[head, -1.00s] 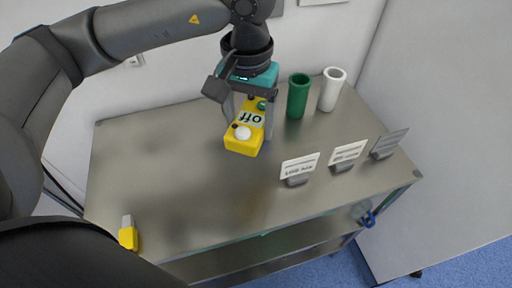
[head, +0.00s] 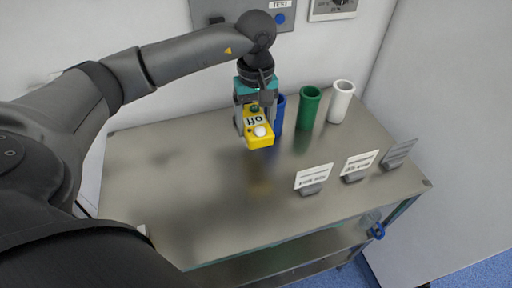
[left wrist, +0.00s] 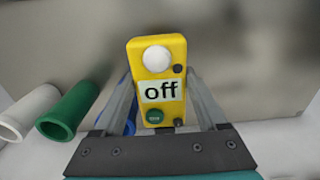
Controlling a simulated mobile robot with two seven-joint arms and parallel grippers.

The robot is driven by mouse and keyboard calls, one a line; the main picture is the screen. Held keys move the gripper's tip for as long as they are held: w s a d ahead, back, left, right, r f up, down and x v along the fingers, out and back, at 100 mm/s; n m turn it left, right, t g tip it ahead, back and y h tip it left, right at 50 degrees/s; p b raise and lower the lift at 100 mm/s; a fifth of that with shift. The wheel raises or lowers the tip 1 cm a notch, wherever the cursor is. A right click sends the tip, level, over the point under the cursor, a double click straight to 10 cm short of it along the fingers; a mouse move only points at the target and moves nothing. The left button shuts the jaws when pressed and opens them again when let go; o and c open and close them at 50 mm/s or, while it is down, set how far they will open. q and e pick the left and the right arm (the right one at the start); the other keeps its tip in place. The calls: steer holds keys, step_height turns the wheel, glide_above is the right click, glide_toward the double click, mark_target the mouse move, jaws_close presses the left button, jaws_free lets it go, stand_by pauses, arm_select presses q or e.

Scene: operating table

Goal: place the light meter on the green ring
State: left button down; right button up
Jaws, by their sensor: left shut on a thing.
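The light meter (head: 258,138) is a yellow box with a white dome, a display reading "off" and a green button. My left gripper (head: 257,120) is shut on it and holds it above the metal table, in front of the tubes. In the left wrist view the meter (left wrist: 158,67) sits between the two fingers with its face towards the camera. A green tube (head: 308,110) stands upright at the back of the table, right of the gripper. I see no separate flat green ring. My right gripper is not in view.
A blue tube (head: 279,112) stands close behind the meter, and a white tube (head: 341,103) stands right of the green one. Several sign cards, such as this one (head: 314,177), stand along the right front. The left and middle of the metal table (head: 190,180) are clear.

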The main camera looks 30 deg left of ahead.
mark_target(256, 155)
arm_select(q)
steer(key=shift+f+b, duration=0.45)
steer(key=shift+f, duration=3.55)
steer(key=shift+f, duration=0.25)
jaws_free()
steer(key=shift+r, duration=0.1)
